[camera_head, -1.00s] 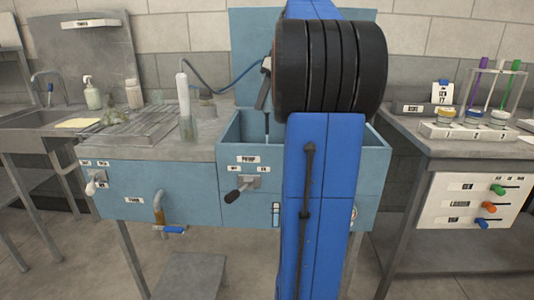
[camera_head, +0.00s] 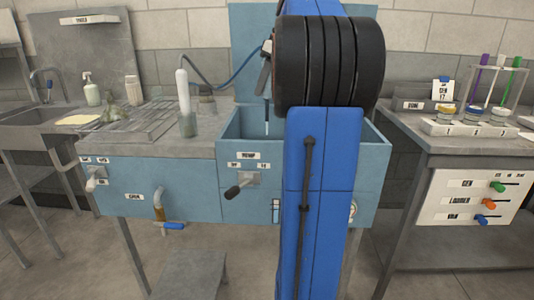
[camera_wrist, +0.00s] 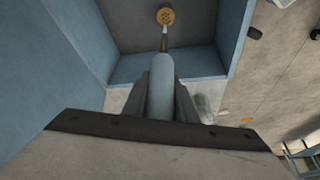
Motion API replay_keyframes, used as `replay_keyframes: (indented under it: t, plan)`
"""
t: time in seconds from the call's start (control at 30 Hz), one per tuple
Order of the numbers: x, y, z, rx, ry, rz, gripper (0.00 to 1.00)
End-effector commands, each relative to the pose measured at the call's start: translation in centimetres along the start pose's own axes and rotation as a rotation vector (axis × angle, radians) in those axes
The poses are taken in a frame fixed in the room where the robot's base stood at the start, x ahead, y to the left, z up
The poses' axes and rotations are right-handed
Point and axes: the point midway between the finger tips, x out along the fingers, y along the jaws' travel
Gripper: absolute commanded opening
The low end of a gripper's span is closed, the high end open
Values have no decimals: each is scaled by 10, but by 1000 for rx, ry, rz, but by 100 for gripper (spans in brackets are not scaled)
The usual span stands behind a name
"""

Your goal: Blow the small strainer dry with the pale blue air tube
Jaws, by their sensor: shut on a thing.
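My gripper (camera_wrist: 160,100) is shut around a pale blue-grey tube (camera_wrist: 160,75) with a thin brownish tip, in the wrist view. The tip points away from my gripper toward a small round yellow perforated disc (camera_wrist: 165,16), which looks like the strainer. I cannot tell whether tip and disc touch. In the head view my gripper (camera_head: 264,76) is over the blue basin (camera_head: 238,130), partly hidden behind my arm. A thin dark rod hangs below it into the basin. The disc is hidden in that view.
A right bench holds a tray (camera_head: 465,130) of small dishes.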

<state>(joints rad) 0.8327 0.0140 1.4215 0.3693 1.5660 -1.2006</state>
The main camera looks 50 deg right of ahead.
Motion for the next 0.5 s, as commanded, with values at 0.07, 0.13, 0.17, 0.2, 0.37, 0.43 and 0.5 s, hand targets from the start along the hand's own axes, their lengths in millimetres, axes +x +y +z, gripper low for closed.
replay_keyframes:
  t: [0.07,0.13,0.17,0.2,0.37,0.43,0.5]
  plan:
    - [-2,0,-1,0,0,1,0]
    - [-7,0,-3,0,0,0,0]
    - [-10,0,-4,0,0,0,0]
    - [-14,1,-6,0,1,2,0]
    - [-32,1,-14,-1,1,1,0]
    - [-40,1,-17,-1,0,1,0]
    - [-48,1,-20,0,1,2,0]
